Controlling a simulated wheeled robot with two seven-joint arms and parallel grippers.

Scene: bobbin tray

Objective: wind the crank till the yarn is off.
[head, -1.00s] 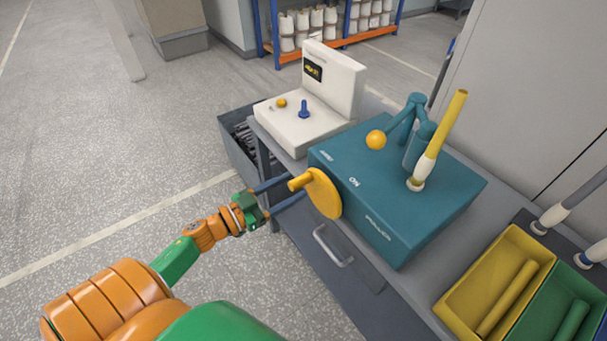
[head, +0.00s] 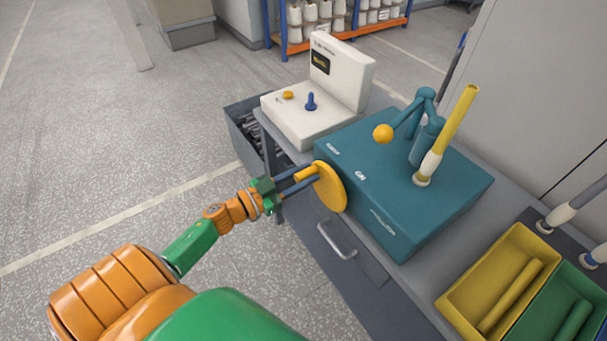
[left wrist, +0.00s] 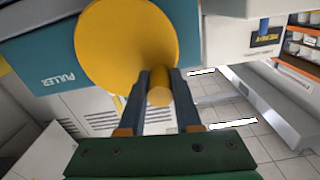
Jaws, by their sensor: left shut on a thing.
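The teal puller box (head: 400,185) stands on the grey bench. On its near left side is the yellow crank disc (head: 331,188) with a yellow handle peg. My left gripper (head: 305,178) is shut on the crank handle; in the left wrist view its two dark fingers stand on either side of the handle (left wrist: 159,95), below the disc (left wrist: 125,45). On top of the box, a yellow tube (head: 456,118) stands tilted in a white-collared holder. Beside it is a teal lever arm with an orange ball (head: 382,133). I cannot make out any yarn on the tube. My right gripper is not in view.
A white tester (head: 325,105) with a small display stands behind the box. A yellow bin (head: 500,285) and a green bin (head: 570,310), each with a tube in it, sit at the right. A drawer handle (head: 337,240) juts out below the crank. The floor at left is clear.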

